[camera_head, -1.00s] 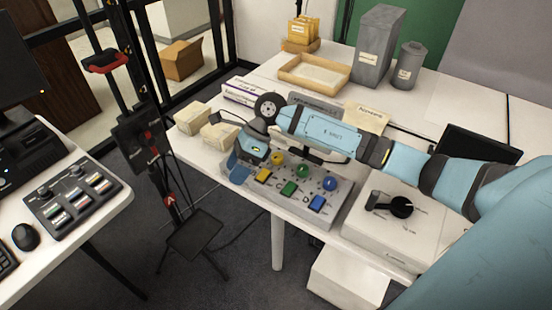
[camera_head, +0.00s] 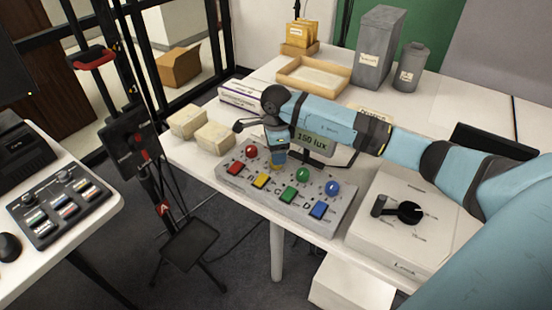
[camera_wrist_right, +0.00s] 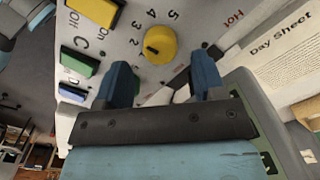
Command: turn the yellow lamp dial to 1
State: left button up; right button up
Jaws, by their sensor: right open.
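The yellow dial (camera_wrist_right: 160,44) shows in the right wrist view with numbers 2 to 5 printed around its left and top. A dark mark is on its left side; I cannot tell which number it meets. In the head view the dial is mostly hidden by my right gripper (camera_head: 278,158), which points down at the grey control panel (camera_head: 230,175). In the right wrist view my right gripper (camera_wrist_right: 164,66) is open, its two blue fingers apart below the dial, with nothing between them. My left gripper is not in view.
Red (camera_head: 251,151), green (camera_head: 302,174) and blue (camera_head: 332,187) dials share the panel with coloured switches. A display (camera_head: 315,142) behind reads 150 lux. A white box with a black knob (camera_head: 408,212) stands right; wrapped blocks (camera_head: 214,137) lie left.

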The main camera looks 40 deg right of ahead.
jog(key=shift+f, duration=1.6)
jog(key=c, duration=0.9)
